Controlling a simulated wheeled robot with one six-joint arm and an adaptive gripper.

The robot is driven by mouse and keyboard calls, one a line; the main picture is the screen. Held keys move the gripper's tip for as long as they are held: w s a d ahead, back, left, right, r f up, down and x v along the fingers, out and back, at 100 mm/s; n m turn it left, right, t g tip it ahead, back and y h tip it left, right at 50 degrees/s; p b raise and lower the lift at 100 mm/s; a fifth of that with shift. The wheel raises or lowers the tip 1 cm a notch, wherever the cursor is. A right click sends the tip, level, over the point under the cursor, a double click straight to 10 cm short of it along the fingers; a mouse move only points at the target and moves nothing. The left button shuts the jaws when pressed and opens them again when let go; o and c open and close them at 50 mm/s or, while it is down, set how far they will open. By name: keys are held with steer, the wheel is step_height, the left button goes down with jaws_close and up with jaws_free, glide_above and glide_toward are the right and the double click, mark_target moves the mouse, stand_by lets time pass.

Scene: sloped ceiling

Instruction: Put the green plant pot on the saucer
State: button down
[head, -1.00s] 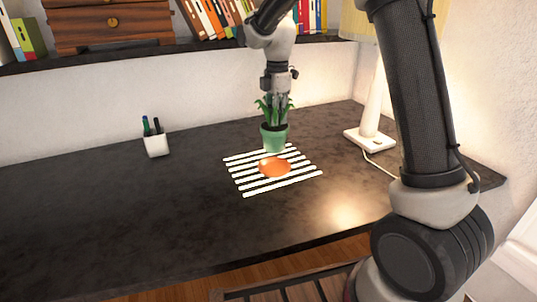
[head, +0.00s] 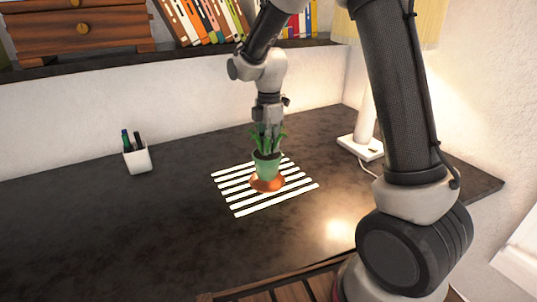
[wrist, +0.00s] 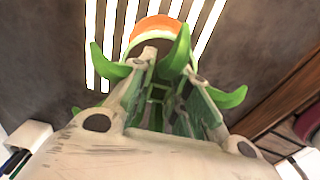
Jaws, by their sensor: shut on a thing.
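The green plant pot (head: 266,166) with its leafy plant stands upright over the orange saucer (head: 267,185) in the head view. The pot's base appears to overlap the saucer's middle; I cannot tell whether it touches. My gripper (head: 267,128) is above the pot, pointing down, shut on it among the leaves. In the wrist view, green leaves (wrist: 232,97) spread around the fingers of my gripper (wrist: 170,75). The orange saucer (wrist: 158,25) shows beyond them, and the pot is mostly hidden.
The saucer lies on a white striped mat (head: 240,208) on the dark desk (head: 100,220). A white pen cup (head: 137,160) stands at left and a lamp base (head: 360,147) at right. A shelf with books (head: 200,18) runs along the back wall.

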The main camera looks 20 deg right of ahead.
steer(key=shift+f, duration=1.75)
steer(key=c, duration=1.3)
jaws_free()
steer(key=shift+c, duration=0.2)
